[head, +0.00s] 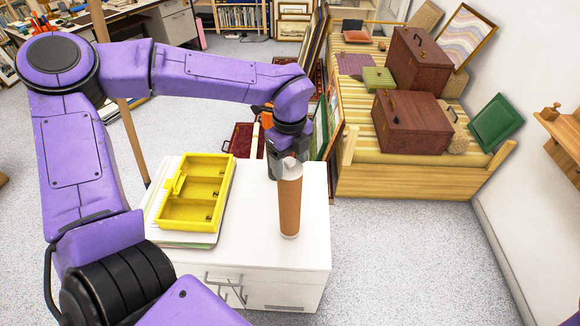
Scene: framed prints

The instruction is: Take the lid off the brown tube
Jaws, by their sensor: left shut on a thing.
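The brown tube (289,208) stands upright on the right part of the white cabinet top. A pale lid (291,170) covers its top end. My left gripper (289,166) comes down from above and behind the tube, at the height of the lid. It is shut on the lid; the far finger is partly hidden by the lid and tube. I cannot tell whether the lid sits fully down on the tube. My right gripper is not in view.
A yellow compartment tray (224,192) lies on papers at the left of the white cabinet (258,255). The cabinet's front strip is clear. Framed prints (329,110) lean behind it. A wooden bench (405,178) with brown boxes stands at the right.

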